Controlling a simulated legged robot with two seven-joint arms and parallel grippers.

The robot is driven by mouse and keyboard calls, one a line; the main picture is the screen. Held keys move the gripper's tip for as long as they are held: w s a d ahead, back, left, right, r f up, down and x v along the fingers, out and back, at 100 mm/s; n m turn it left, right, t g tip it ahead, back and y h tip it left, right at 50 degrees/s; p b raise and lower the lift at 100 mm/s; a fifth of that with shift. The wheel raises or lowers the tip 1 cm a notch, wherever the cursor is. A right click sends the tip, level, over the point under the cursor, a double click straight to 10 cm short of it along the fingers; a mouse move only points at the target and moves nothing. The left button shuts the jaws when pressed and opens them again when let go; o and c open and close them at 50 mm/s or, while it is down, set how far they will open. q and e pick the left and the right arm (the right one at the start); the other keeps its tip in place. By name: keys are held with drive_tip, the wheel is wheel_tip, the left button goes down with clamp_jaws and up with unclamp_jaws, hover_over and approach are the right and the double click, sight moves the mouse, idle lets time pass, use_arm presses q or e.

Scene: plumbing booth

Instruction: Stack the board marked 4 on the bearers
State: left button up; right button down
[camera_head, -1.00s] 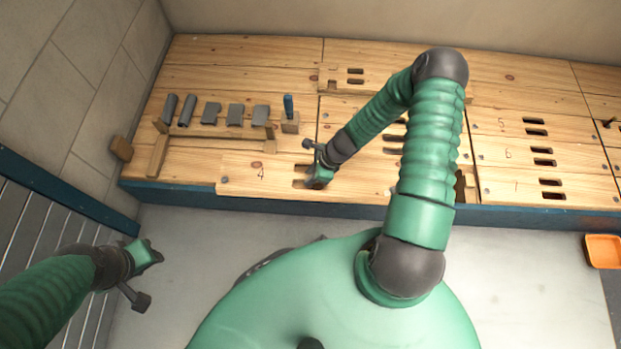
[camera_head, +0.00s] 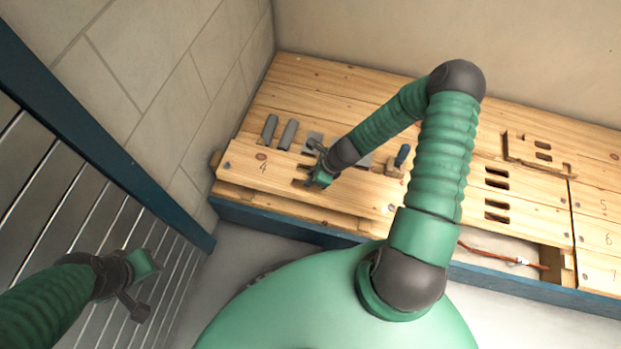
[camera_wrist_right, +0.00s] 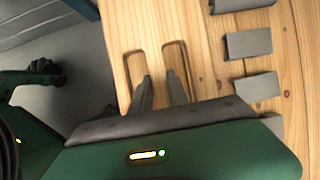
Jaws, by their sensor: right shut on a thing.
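The board marked 4 (camera_head: 264,168) is a pale wooden plank at the left end of the deck, slightly above a lower plank. My right gripper (camera_head: 318,181) is shut on it at its slots. In the right wrist view the right gripper's fingers (camera_wrist_right: 160,88) reach into the two slots of the board (camera_wrist_right: 145,25). The bearers are hidden, apparently under the board; I cannot tell whether the board touches them. My left gripper (camera_head: 142,285) is far from the board at lower left; whether it is open is unclear.
A gap in the deck at right shows a reddish pipe (camera_head: 500,253). A tiled wall (camera_head: 190,90) stands close left.

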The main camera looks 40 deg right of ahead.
drive_tip(key=shift+d+f+b, duration=0.15)
drive_tip(key=shift+f+b, duration=0.25)
drive_tip(key=shift+f, duration=0.15)
wheel_tip(320, 180, down, 4)
drive_tip(key=b, duration=0.4)
drive_tip(key=shift+f, duration=0.15)
drive_tip(key=shift+s+r, duration=0.1)
drive_tip(key=shift+r, duration=0.2)
drive_tip(key=shift+p, duration=0.35)
drive_tip(key=shift+f, duration=0.1)
